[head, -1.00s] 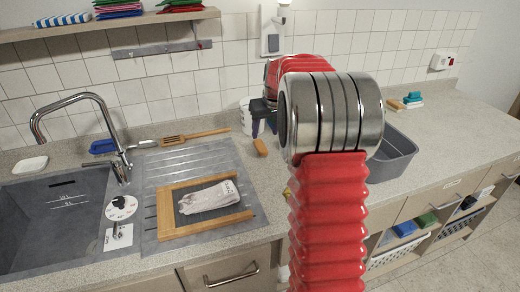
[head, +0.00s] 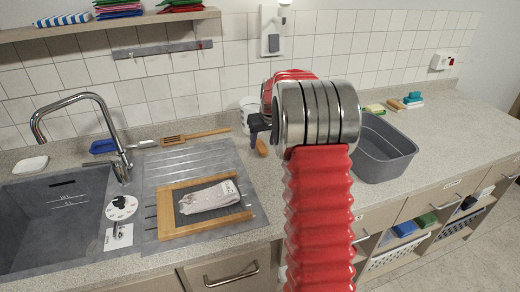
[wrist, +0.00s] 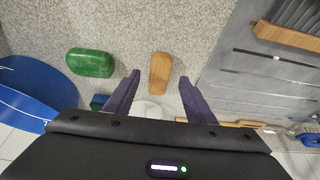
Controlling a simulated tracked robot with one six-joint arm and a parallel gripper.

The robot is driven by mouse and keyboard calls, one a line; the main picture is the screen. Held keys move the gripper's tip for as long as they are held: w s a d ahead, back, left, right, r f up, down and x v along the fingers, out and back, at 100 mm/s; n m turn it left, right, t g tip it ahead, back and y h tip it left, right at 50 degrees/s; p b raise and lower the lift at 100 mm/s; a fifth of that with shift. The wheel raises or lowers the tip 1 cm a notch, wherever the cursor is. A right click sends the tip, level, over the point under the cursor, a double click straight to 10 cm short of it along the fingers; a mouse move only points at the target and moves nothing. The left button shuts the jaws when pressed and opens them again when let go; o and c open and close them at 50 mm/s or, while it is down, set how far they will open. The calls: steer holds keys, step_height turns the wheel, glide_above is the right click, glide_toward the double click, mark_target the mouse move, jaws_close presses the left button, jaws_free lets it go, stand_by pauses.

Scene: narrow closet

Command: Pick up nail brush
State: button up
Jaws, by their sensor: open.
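A small orange-brown wooden block with rounded ends, which looks like the nail brush (head: 262,147), lies on the counter just right of the drainboard. It also shows in the wrist view (wrist: 160,72), lying lengthwise between my fingertips, with clear gaps on both sides. No bristles show from here. My gripper (wrist: 159,78) is open and empty, its two purple fingers pointing toward the counter at the brush. In the head view my red arm and metal joint hide most of my gripper (head: 258,125); one dark finger shows just above the brush.
A green oval object (wrist: 90,63) lies left of the fingers in the wrist view. A white tub (head: 250,105) stands behind; a grey basin (head: 384,150) stands right.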

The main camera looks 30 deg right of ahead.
mark_target(261, 147)
steer(key=shift+x, duration=1.75)
steer(key=shift+c, duration=0.6)
steer(key=c, duration=1)
steer(key=shift+r, duration=0.1)
steer(key=shift+c, duration=0.2)
step_height(261, 147, up, 10)
